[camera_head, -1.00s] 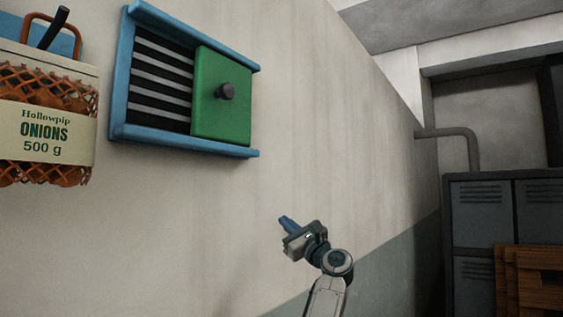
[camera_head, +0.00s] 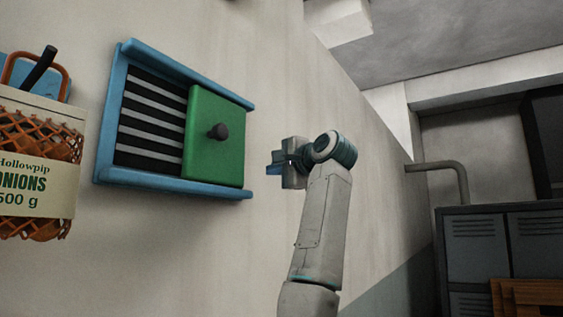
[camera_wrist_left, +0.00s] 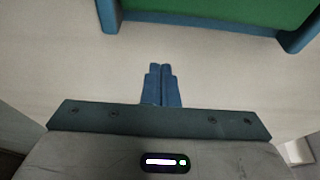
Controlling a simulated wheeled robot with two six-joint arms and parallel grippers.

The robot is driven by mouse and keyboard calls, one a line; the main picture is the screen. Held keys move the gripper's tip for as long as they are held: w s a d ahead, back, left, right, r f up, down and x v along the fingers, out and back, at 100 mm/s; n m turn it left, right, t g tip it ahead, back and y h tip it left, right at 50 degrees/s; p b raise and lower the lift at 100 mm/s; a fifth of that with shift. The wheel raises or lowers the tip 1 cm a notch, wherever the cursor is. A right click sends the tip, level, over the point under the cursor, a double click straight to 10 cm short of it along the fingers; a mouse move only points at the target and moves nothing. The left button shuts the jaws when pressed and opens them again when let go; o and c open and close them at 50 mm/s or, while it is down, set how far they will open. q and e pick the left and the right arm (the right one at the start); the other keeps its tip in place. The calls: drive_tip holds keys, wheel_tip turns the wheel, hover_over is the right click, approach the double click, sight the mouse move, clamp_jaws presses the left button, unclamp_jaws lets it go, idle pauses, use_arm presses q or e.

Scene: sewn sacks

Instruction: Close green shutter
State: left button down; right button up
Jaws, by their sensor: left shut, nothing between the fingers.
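The green shutter (camera_head: 213,155) with a dark round knob (camera_head: 218,131) sits at the right part of a blue wall frame (camera_head: 168,187). The dark slatted vent (camera_head: 150,125) shows uncovered to its left. My left gripper (camera_head: 271,165) is shut and empty, a little right of the frame's right end and apart from the shutter. In the left wrist view the shut blue fingers (camera_wrist_left: 161,84) point at the pale wall, and the green shutter (camera_wrist_left: 215,8) and blue frame (camera_wrist_left: 107,14) show at the top edge. The knob is out of that view. My right gripper is not seen.
A net bag of onions (camera_head: 38,165) hangs on the wall left of the frame. A grey pipe (camera_head: 445,166) and grey lockers (camera_head: 490,245) stand at the right, with a wooden crate (camera_head: 530,298) in front. The wall below the frame is bare.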

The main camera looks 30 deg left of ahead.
use_arm(q)
drive_tip(key=a, duration=0.1)
drive_tip(key=s+a+p, duration=0.1)
drive_tip(key=a, duration=0.1)
drive_tip(key=s+a+p, duration=0.1)
drive_tip(key=a, duration=0.1)
drive_tip(key=shift+s, duration=0.15)
drive_tip(key=shift+a, duration=0.1)
idle(0.3)
